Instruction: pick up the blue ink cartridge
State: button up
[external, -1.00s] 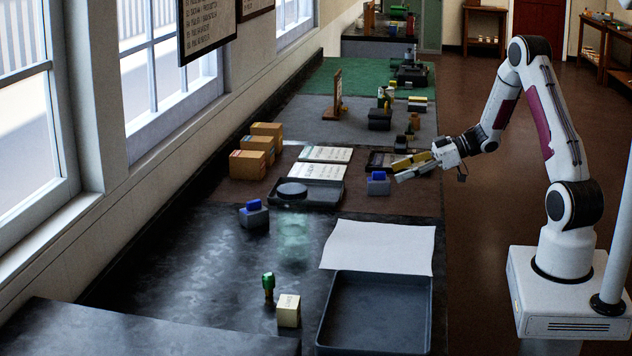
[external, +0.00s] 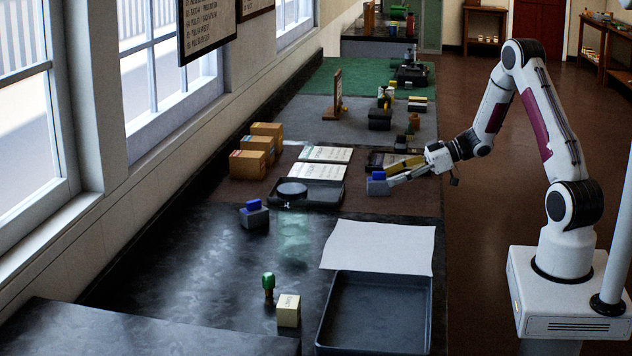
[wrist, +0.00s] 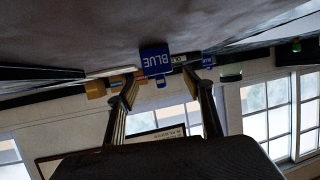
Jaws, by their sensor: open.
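A blue-topped grey block (external: 377,186) stands on the dark brown mat, right of the black tray. In the wrist view, which is upside down, a blue face lettered "BLUE" (wrist: 155,60), the ink cartridge, shows between and just beyond the fingertips. My gripper (external: 389,173) is open and close to the right side of the block. Its two fingers are spread in the wrist view (wrist: 161,75), with nothing gripped. Whether a fingertip touches the block cannot be told. A second blue-topped grey block (external: 254,215) stands farther left on the black bench.
A black tray with a round dark disc (external: 318,203) lies left of the block, with papers (external: 326,155) behind. Cardboard boxes (external: 252,158) stand by the wall. A white sheet (external: 378,247), empty tray (external: 374,345), cream cube (external: 288,311) and green-topped item (external: 268,287) are in front.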

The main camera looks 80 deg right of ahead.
aim_at(386, 177)
jog(key=shift+x, duration=2.6)
jog(key=c, duration=1.2)
